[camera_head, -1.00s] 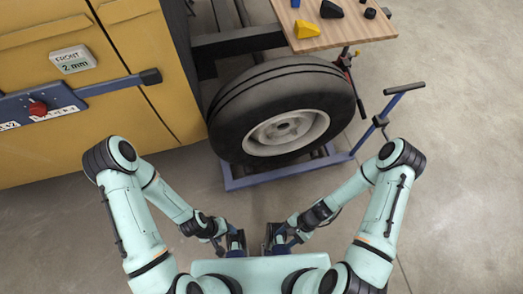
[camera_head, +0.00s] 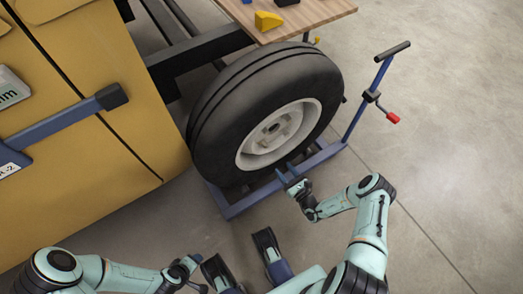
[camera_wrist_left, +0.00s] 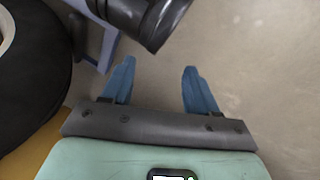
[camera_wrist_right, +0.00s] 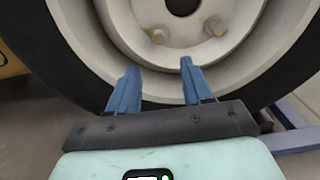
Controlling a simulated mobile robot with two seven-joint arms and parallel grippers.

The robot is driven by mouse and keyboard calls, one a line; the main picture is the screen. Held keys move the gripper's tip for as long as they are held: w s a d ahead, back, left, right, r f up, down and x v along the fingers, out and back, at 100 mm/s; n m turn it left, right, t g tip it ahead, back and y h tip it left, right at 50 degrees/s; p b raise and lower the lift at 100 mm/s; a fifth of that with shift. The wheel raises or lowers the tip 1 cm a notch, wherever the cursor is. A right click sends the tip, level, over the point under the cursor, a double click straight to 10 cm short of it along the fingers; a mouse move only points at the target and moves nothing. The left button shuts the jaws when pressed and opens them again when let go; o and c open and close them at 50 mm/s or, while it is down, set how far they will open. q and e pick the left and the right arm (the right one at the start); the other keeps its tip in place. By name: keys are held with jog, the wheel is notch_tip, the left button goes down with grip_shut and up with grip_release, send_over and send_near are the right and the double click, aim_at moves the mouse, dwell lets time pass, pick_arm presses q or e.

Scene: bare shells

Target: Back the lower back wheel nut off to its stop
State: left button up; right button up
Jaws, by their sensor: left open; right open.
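The wheel's black tyre (camera_head: 215,130) and pale rim (camera_head: 252,150) stand upright beside the yellow vehicle in the head view. In the right wrist view the pale rim (camera_wrist_right: 185,75) shows two dull wheel nuts, one at left (camera_wrist_right: 158,36) and one at right (camera_wrist_right: 214,26), near the dark centre hole. I cannot tell which is the lower back one. My right gripper (camera_wrist_right: 158,72) is open and empty in front of the lower rim, below the nuts and apart from them. My left gripper (camera_wrist_left: 158,72) is open and empty above bare floor, away from the wheel.
A blue stand (camera_head: 235,208) lies under the wheel, with an upright handle and red grip (camera_head: 393,117) at right. A wooden table (camera_head: 325,12) with a yellow block (camera_head: 268,20) is behind the tyre. The yellow vehicle body (camera_head: 90,130) fills the left. Floor at right is clear.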

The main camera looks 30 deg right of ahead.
jog(key=b, duration=0.2)
send_near(267, 147)
jog(key=w, duration=0.4)
jog(key=shift+w+a, duration=0.25)
pick_arm(q)
jog(key=shift+g, duration=0.3)
jog(key=shift+s+a+f+b, duration=0.2)
jog(key=shift+a+f+b, duration=0.1)
jog(key=shift+f, duration=0.55)
jog(key=shift+s+a+f+b, duration=0.15)
jog(key=shift+s+a+f, duration=0.15)
jog(key=shift+f, duration=0.6)
jog(key=shift+s+a+f+b, duration=0.15)
jog(key=shift+a+f+b, duration=0.15)
jog(key=shift+f, duration=0.55)
pick_arm(e)
jog(key=shift+w+a+r, duration=0.15)
jog(key=shift+w, duration=2.05)
pick_arm(q)
jog(key=shift+y, duration=0.3)
pick_arm(e)
grip_shut()
